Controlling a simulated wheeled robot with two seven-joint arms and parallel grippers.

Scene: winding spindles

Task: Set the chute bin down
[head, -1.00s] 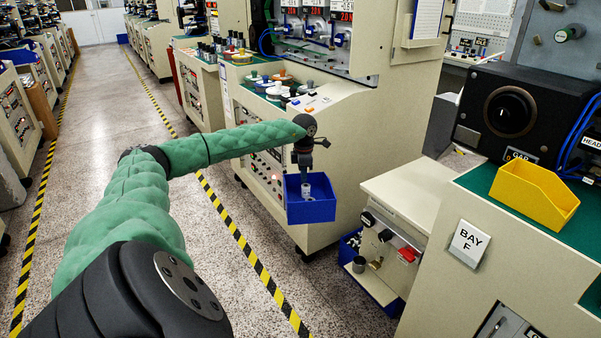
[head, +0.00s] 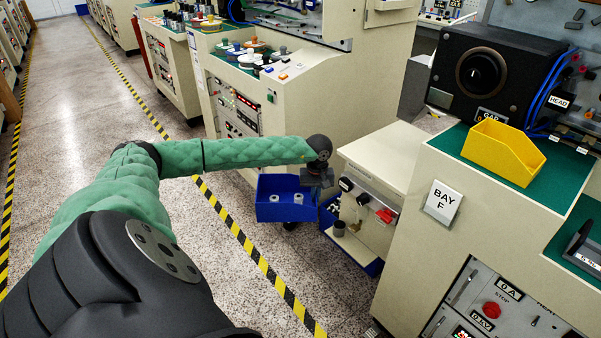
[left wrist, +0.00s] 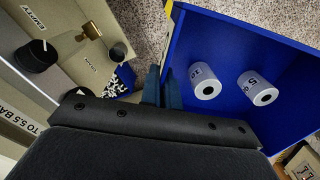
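My left gripper (head: 318,180) is shut on the wall of a blue bin (head: 272,212) and holds it in the air. The bin hangs to the left of the gripper, in front of the cream cabinets, above the speckled floor. Two small white cylinders sit in it. In the left wrist view the bin (left wrist: 217,38) fills the right side, with the numbered cylinders (left wrist: 205,82) inside. The two fingers (left wrist: 161,88) stand at its near wall. My right gripper is not in view.
A low cream machine (head: 385,165) with knobs and a red switch stands right of the bin. A blue tray (head: 372,267) lies at its foot. A yellow bin (head: 503,152) sits on the green bench top. A striped line (head: 245,245) crosses open floor.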

